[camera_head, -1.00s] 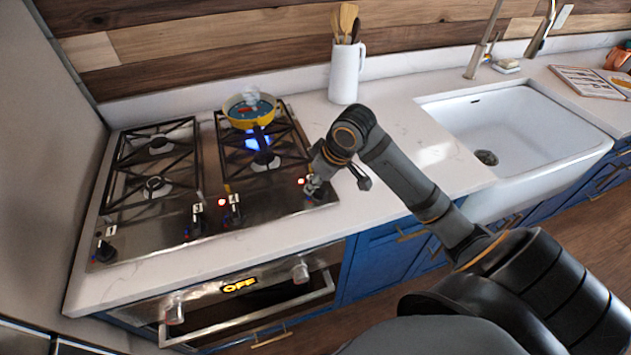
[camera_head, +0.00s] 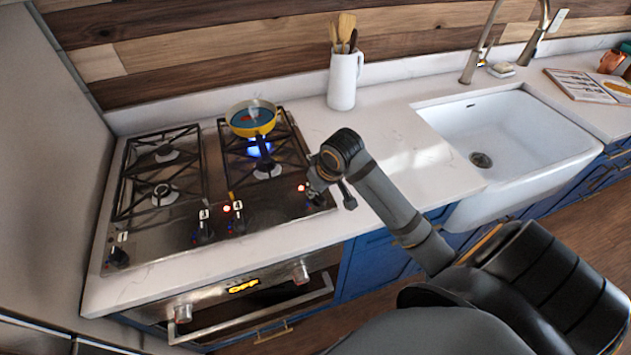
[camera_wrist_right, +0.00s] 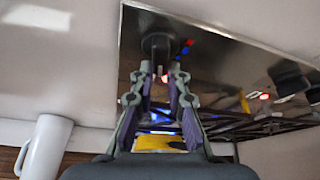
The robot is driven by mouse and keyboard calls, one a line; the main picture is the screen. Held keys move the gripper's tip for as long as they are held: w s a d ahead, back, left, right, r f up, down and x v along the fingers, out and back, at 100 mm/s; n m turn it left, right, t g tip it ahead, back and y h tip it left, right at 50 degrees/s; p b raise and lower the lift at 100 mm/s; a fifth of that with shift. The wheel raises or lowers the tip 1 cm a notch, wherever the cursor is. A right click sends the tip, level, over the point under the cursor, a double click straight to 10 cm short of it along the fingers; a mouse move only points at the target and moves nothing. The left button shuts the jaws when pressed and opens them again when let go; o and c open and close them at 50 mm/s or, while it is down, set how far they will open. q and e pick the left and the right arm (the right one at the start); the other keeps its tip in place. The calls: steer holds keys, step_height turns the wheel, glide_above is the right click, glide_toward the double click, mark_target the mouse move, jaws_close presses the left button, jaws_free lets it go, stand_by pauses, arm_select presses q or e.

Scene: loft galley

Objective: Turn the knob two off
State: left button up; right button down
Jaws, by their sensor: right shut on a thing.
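The stove knob at the right end of the cooktop front, with no readable number, is mostly hidden by my right gripper (camera_head: 316,193) in the head view. In the right wrist view this dark knob (camera_wrist_right: 158,43) is at the tips of my right gripper (camera_wrist_right: 160,72), which is shut on it. A red light (camera_head: 301,188) glows beside it. A blue flame (camera_head: 258,149) burns under a yellow pan (camera_head: 252,118) on the back right burner. My left gripper is not in view.
Other knobs, numbered 1 (camera_head: 118,256), 3 (camera_head: 204,233) and 4 (camera_head: 238,222), line the cooktop front; knob 4 has a red light. An oven panel (camera_head: 243,286) reads OFF. A white utensil jug (camera_head: 343,82) and sink (camera_head: 510,135) stand to the right.

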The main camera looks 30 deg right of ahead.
mark_target(321, 200)
steer(key=m+p, duration=0.2)
steer(key=p, duration=0.1)
steer(key=shift+d+r+h, duration=0.1)
steer(key=shift+r+h, duration=0.1)
steer(key=shift+h, duration=0.2)
steer(key=shift+f+m+h+p, duration=0.15)
steer(key=shift+m+h+p, duration=0.15)
steer(key=shift+m+p, duration=0.25)
steer(key=shift+d, duration=0.1)
steer(key=c, duration=1.3)
jaws_free()
steer(key=shift+s+r, duration=0.1)
steer(key=shift+r, duration=0.2)
steer(key=v, duration=0.7)
steer(key=shift+f, duration=0.1)
